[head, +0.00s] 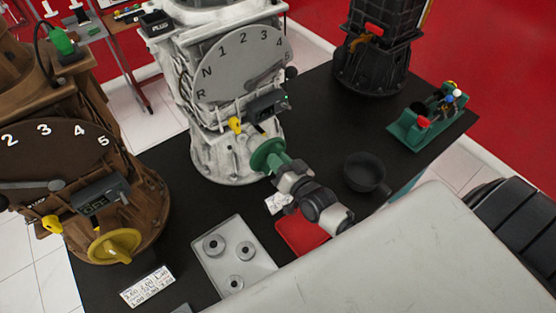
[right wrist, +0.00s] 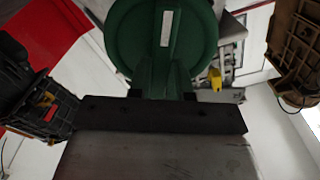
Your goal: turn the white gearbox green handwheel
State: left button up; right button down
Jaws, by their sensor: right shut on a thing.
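The white gearbox (head: 222,155) stands upright near the middle of the head view, with a grey dial marked R, N and numbers. Its green handwheel (head: 266,154) sticks out at the lower front. My right gripper (head: 279,164) is shut on the handwheel, its arm reaching in from the lower right. In the right wrist view the green wheel (right wrist: 162,38) fills the top middle, its raised grip between the fingers of my gripper (right wrist: 163,95). The fingertips are mostly hidden there. My left gripper is not in view.
A brown gearbox (head: 120,185) with a yellow handwheel (head: 114,246) stands at left. A black gearbox (head: 375,65) stands behind. On the dark table are a grey tray (head: 262,262) with rings, a red mat (head: 297,238), a black bowl (head: 367,174) and a green tool holder (head: 408,130).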

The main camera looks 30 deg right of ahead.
jog(key=shift+f, duration=0.1)
dwell(0.3)
jog(key=c, duration=1)
grip_release()
jog(key=shift+c, duration=0.2)
jog(key=s+d+b, duration=0.1)
jog(key=s+b, duration=0.1)
jog(key=s, duration=0.8)
jog(key=shift+s+d, duration=0.3)
jog(key=shift+s, duration=0.05)
